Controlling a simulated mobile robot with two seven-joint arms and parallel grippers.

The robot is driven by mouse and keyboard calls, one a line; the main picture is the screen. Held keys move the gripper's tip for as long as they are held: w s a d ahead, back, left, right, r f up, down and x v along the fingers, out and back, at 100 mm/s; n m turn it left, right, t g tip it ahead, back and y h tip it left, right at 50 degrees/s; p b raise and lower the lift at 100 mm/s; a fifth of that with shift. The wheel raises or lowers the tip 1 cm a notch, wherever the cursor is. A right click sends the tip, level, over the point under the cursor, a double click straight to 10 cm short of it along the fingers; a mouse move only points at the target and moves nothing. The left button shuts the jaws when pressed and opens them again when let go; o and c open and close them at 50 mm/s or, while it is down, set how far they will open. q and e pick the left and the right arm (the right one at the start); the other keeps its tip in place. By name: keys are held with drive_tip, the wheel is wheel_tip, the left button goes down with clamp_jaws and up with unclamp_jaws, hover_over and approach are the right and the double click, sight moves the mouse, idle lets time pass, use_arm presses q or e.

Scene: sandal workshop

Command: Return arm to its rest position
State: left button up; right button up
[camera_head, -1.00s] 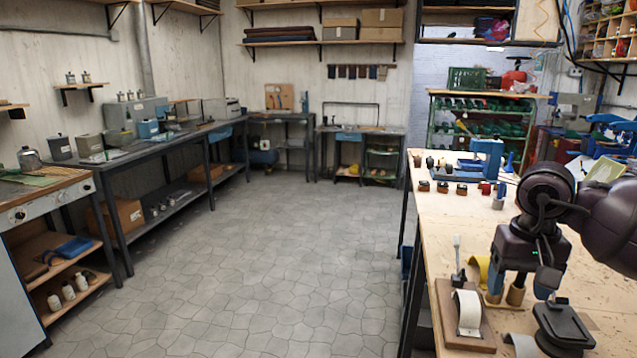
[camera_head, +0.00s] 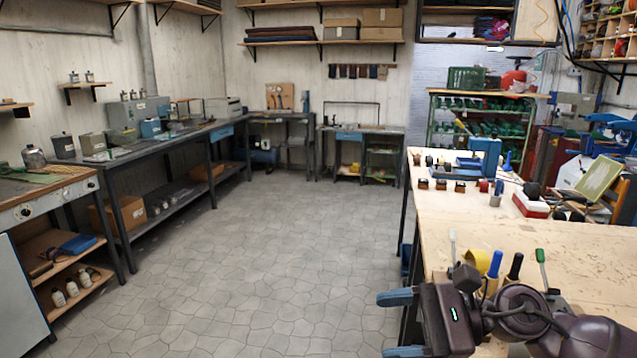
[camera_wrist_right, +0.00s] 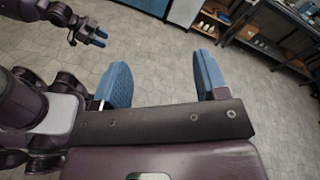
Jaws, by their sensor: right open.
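My right arm reaches in from the lower right in the head view. Its gripper (camera_head: 398,325) points left, past the left edge of the wooden workbench (camera_head: 580,245), over the floor side. Its two blue fingers are apart with nothing between them. The right wrist view shows the same open gripper (camera_wrist_right: 161,65), with only grey floor between the fingers. My left gripper (camera_wrist_right: 101,38) shows small at the upper left of the right wrist view, with blue fingertips; how far they are apart is unclear. It is outside the head view.
Screwdriver-like tools with a blue handle (camera_head: 493,270) and a black handle (camera_head: 514,268) stand beside my right arm, near a yellow roll (camera_head: 478,260). A blue machine (camera_head: 486,155) stands farther back on the bench. The stone floor (camera_head: 270,260) to the left is clear.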

drive_tip(key=w+d+r+m+t, duration=0.1)
drive_tip(key=d+m+t, duration=0.1)
drive_tip(key=m+t, duration=0.65)
drive_tip(key=w+d+r+m+t, duration=0.15)
drive_tip(key=m+t, duration=0.45)
drive_tip(key=m, duration=0.6)
drive_tip(key=s+d+f+m+t+h, duration=0.2)
drive_tip(key=d+f+m+h, duration=0.8)
drive_tip(key=m+h, duration=0.9)
drive_tip(key=s+d+f+m+g+y, duration=0.1)
drive_tip(key=s+d+f+m+g, duration=0.1)
drive_tip(key=s+f+m+g, duration=0.75)
drive_tip(key=s+d+f+m+g+y, duration=0.15)
drive_tip(key=s+f+m+g, duration=0.5)
drive_tip(key=s, duration=0.65)
drive_tip(key=w+f+m+t, duration=0.2)
drive_tip(key=w+f+t, duration=0.5)
drive_tip(key=f+t, duration=0.2)
wheel_tip(320, 180, down, 2)
drive_tip(key=shift+w+f+t, duration=0.1)
drive_tip(key=shift+w+t, duration=0.2)
drive_tip(key=shift+t, duration=0.05)
